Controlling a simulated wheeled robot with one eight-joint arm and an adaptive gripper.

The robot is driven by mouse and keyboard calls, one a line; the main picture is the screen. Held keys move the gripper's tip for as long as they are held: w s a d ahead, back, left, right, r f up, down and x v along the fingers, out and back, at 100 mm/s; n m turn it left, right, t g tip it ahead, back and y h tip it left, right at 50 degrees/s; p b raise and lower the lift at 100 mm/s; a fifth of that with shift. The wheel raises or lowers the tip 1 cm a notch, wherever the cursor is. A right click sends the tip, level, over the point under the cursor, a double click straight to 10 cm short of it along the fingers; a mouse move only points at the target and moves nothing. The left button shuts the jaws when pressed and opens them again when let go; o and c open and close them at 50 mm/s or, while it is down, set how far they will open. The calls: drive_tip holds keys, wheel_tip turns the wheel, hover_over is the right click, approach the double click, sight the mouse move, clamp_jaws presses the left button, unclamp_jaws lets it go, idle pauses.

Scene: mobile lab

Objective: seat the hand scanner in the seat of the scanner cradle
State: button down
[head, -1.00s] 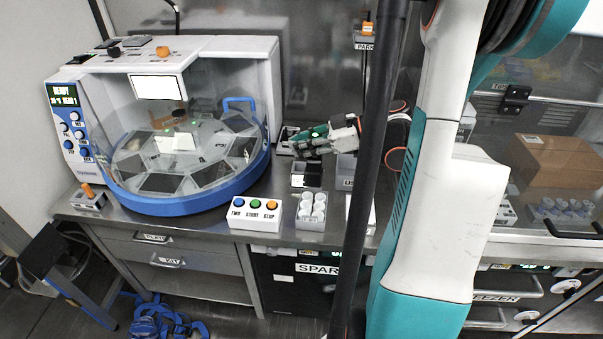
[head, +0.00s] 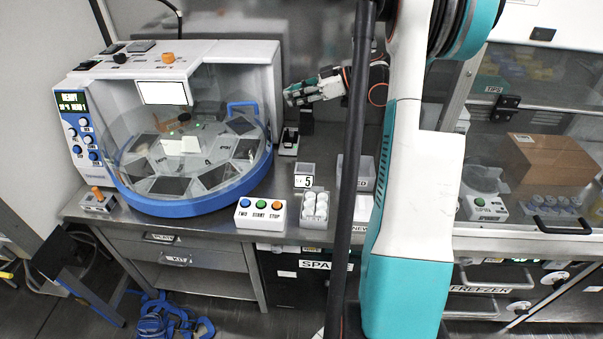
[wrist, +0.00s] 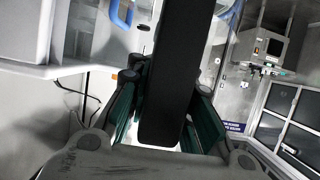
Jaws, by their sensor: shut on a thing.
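My gripper (head: 300,93) is in the air above the back of the bench, right of the round machine. It is shut on the hand scanner, a long black body (wrist: 165,75) that runs between the green fingers in the wrist view. In the head view a dark part of the scanner (head: 306,115) hangs below the gripper. What I take to be the scanner cradle (head: 288,149), a small dark and white stand, is on the bench below and slightly left of the gripper. The scanner is apart from it. The cradle's seat is too small to make out.
The round machine with a clear lid and blue rim (head: 190,205) stands close on the left. A box marked 5 (head: 304,170), a rack of white vials (head: 315,222) and a three-button box (head: 260,215) stand in front. A grey bin (head: 354,175) is at right.

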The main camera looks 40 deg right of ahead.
wheel_tip(320, 180, down, 19)
drive_tip(key=b, duration=0.5)
drive_tip(key=shift+w+d+f+b, duration=0.2)
drive_tip(key=shift+w+b, duration=0.2)
drive_tip(key=shift+w, duration=0.05)
drive_tip(key=shift+f, duration=0.15)
drive_tip(key=c, duration=1.4)
unclamp_jaws()
